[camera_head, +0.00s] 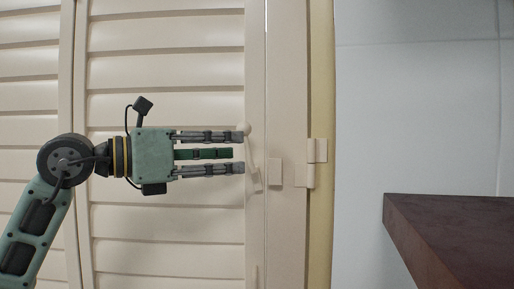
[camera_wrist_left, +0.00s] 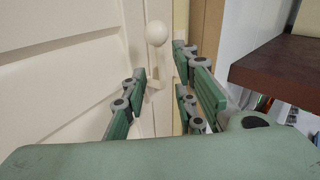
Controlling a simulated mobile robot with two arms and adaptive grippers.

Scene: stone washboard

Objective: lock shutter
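The cream louvred shutter (camera_head: 170,225) fills the left and middle of the head view and looks closed against its frame (camera_head: 287,90). A small cream latch with a round knob (camera_head: 246,129) sits at the shutter's right edge, and a cream catch piece (camera_head: 274,172) is fixed on the frame beside it. My left gripper (camera_head: 240,152) points right, its fingertips at the latch. In the left wrist view the knob (camera_wrist_left: 157,33) shows just beyond and between the spread fingers of the gripper (camera_wrist_left: 160,85). The gripper is open and empty; contact with the latch cannot be told. My right gripper is out of view.
A dark brown wooden shelf or tabletop (camera_head: 455,235) juts in at the lower right; it also shows in the left wrist view (camera_wrist_left: 275,65). Cream hinges (camera_head: 315,152) stick out on the frame. The pale wall (camera_head: 415,110) above the wood is bare.

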